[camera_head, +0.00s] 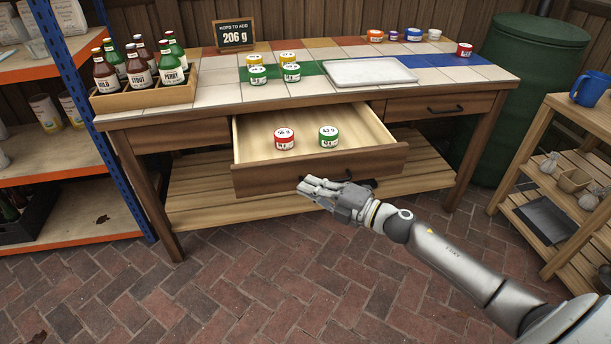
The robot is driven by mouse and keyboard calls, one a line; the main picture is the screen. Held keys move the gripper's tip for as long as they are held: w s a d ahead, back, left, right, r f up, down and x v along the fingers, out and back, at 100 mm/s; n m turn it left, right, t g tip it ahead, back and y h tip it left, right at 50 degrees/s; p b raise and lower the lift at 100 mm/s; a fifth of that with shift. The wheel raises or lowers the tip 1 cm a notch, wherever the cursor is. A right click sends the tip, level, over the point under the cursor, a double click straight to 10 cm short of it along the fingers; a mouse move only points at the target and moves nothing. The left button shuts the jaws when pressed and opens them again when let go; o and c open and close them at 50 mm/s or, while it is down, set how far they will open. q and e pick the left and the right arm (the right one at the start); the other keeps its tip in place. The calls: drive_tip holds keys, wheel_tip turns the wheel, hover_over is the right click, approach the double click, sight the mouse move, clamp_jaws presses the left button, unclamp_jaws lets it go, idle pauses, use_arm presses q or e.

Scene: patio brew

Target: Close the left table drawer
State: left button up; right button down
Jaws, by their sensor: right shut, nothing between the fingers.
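The wooden table (205,97) has a drawer (245,179) pulled well out, left of a shut drawer (440,106) with a dark handle. Inside the open drawer are a red-rimmed tin (284,139) marked 56 g and a green tin (328,137) that seems to read 43 g. My right gripper (303,186) is shut and empty, in front of the open drawer's front near its lower edge. The drawer's dark handle (368,182) is partly hidden behind the gripper. I cannot tell whether they touch. My left gripper is out of view.
On the tabletop are a bottle crate (140,99), a sign reading 206 g (233,36), several small tins and a white tray (368,71). A blue-posted shelf (97,120) stands left, a green barrel (530,80) and wooden rack (540,150) right.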

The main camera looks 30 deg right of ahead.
sight(288, 167)
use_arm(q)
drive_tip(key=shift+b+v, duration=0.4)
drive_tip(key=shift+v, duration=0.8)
use_arm(e)
drive_tip(key=shift+w+d, duration=0.15)
drive_tip(key=shift+w, duration=1)
drive_tip(key=shift+w+d, duration=0.1)
drive_tip(key=shift+w, duration=1)
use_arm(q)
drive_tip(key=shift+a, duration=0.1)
use_arm(e)
drive_tip(key=shift+w, duration=0.1)
